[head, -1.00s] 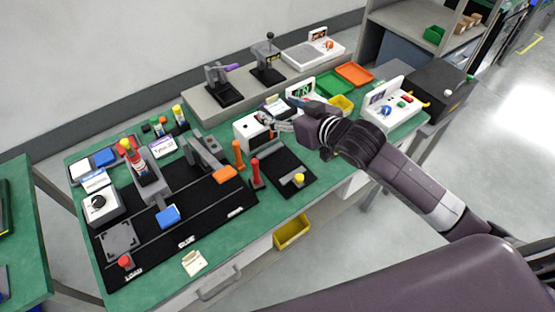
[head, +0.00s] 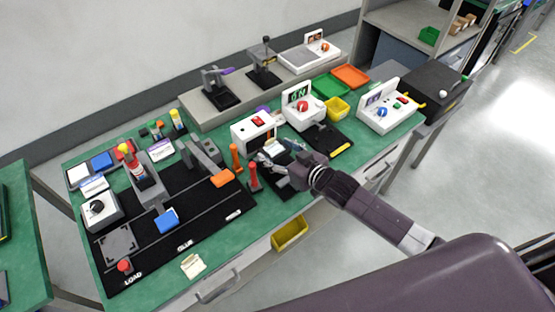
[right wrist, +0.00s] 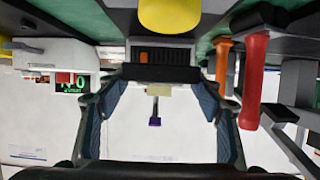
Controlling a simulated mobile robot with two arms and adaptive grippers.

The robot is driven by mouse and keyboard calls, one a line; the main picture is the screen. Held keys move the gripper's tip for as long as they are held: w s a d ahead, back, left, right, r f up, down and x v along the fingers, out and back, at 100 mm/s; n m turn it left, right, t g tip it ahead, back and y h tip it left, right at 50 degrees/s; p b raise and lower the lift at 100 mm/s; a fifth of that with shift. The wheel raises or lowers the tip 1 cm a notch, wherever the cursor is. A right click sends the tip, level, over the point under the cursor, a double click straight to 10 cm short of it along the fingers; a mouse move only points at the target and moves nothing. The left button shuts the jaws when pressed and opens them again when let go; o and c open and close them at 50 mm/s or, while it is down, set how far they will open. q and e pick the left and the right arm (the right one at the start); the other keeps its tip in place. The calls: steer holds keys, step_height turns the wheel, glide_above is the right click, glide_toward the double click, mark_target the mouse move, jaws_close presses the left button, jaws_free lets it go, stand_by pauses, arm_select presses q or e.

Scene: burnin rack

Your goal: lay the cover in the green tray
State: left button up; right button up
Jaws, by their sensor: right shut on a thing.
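My right gripper (head: 268,164) is low over the dark pad at the middle front of the bench, beside the red-handled tool. In the right wrist view its two blue-padded fingers (right wrist: 160,84) are well apart, with a dark flat piece (right wrist: 160,73) spanning their tips. It appears to be the cover, though its full shape is hidden. The green tray (head: 331,86) lies flat at the back of the bench, left of the orange tray, and looks empty. My left gripper is not in view.
An orange-handled tool (head: 235,158) and a red-handled tool (head: 254,178) stand close left of the gripper. A white box (head: 252,132) stands behind it.

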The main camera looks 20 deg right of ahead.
mark_target(277, 159)
step_height(277, 159, down, 4)
steer(key=shift+r+p, duration=0.15)
steer(key=shift+p, duration=0.2)
steer(key=shift+s+f, duration=0.2)
steer(key=shift+f, duration=0.25)
steer(key=o, duration=1)
steer(key=shift+f, duration=0.1)
steer(key=shift+o, duration=0.8)
steer(key=shift+w, duration=0.15)
